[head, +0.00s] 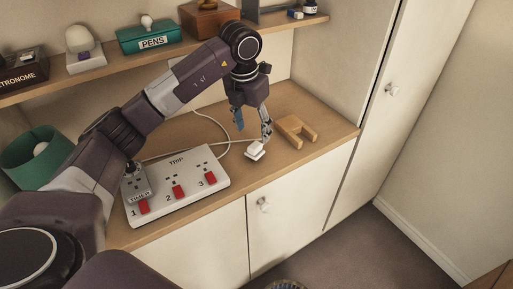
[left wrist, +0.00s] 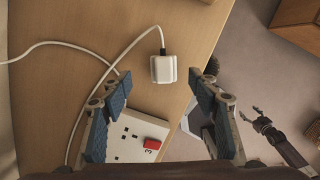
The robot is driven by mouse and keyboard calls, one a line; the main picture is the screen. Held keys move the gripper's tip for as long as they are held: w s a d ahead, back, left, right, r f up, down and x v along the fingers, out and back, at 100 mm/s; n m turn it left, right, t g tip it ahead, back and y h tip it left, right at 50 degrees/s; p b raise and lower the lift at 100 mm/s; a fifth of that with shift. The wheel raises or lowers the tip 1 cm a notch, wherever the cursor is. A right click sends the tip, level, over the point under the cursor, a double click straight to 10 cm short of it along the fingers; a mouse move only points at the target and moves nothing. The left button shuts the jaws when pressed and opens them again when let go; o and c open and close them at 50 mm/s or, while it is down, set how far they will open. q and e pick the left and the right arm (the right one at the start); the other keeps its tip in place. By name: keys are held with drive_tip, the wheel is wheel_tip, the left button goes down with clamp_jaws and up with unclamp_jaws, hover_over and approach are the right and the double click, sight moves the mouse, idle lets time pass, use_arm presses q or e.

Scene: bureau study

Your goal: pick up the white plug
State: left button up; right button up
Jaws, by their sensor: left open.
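The white plug (head: 255,150) sits on the wooden counter near its front edge, right of the power strip. It also shows in the left wrist view (left wrist: 163,68), with its cable leaving from the top. My left gripper (head: 253,131) is open and empty, above and slightly behind the plug. In the left wrist view its blue-padded fingers (left wrist: 159,80) stand apart, with the plug lined up between and just beyond the tips. My right gripper (left wrist: 252,113) shows at the right of the left wrist view, out over the floor, with its fingers apart.
A white power strip (head: 200,191) with red switches and a grey timer (head: 137,184) lies left of the plug. A wooden U-shaped block (head: 296,131) lies to the right. A shelf (head: 180,50) with boxes runs above the counter. The white cable curves behind the plug.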

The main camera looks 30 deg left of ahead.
sight(255, 145)
use_arm(q)
drive_tip(key=shift+f+p, duration=0.3)
drive_tip(key=shift+f, duration=0.6)
drive_tip(key=f, duration=0.1)
drive_tip(key=f+p, duration=0.1)
drive_tip(key=f, duration=0.2)
drive_tip(key=shift+d+f+p, duration=0.15)
drive_tip(key=shift+d+p, duration=0.1)
drive_tip(key=shift+p, duration=0.15)
drive_tip(key=shift+w+f, duration=0.15)
drive_tip(key=shift+f, duration=0.35)
drive_tip(key=c, duration=1.4)
drive_tip(key=shift+r, duration=0.2)
